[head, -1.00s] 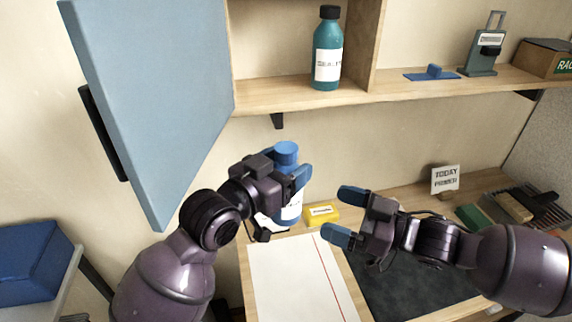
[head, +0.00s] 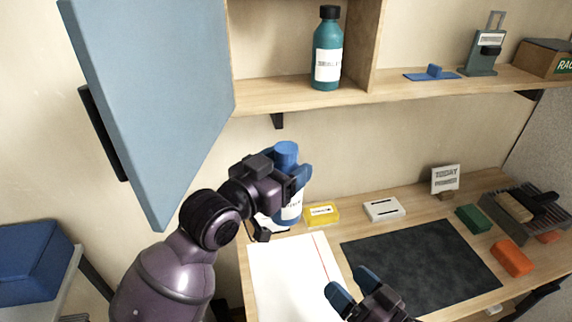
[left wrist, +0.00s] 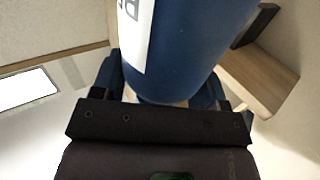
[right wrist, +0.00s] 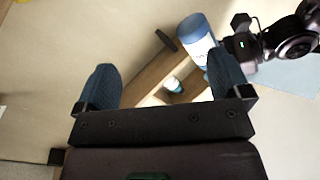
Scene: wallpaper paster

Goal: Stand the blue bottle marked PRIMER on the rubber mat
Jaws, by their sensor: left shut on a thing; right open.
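The blue bottle (head: 287,154) with a white label is upright in my left gripper (head: 299,186), at the back left of the worktop. My left gripper is shut on it; the fingers cover part of its label. The bottle fills much of the left wrist view (left wrist: 190,40), where a letter P shows on the label. Whether its base touches the worktop I cannot tell. The dark rubber mat (head: 420,265) lies bare on the worktop, to the right of the bottle. My right gripper (head: 355,284) is open and empty at the mat's front left edge. The bottle also shows in the right wrist view (right wrist: 196,36).
A white sheet (head: 290,275) lies left of the mat. Behind are a yellow box (head: 322,213), a white box (head: 384,209) and a TODAY card (head: 446,178). A green block (head: 473,219) and an orange block (head: 511,258) lie right. A teal bottle (head: 327,48) stands on the shelf above.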

